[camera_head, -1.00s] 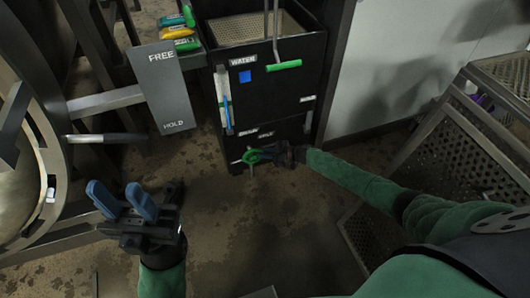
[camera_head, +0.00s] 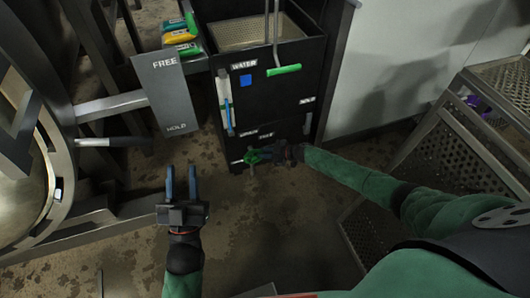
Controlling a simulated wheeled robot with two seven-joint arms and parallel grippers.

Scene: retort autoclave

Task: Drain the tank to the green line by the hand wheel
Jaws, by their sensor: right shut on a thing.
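The black water tank (camera_head: 290,107) stands at the top centre, with a "WATER" label and a blue square on its front. An upright gauge (camera_head: 226,105) with blue in it is on its left front; I cannot make out a green line clearly. The small green hand wheel (camera_head: 254,157) is low on the tank's front. My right gripper (camera_head: 272,154) is shut on the hand wheel from the right and hides part of it. My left gripper (camera_head: 181,180) is open and empty, its blue fingers pointing up, below and left of the tank.
A grey "FREE/HOLD" plate (camera_head: 171,92) stands left of the tank, with coloured packs (camera_head: 179,37) behind. A perforated metal stand (camera_head: 430,200) is at right. Floor between is clear.

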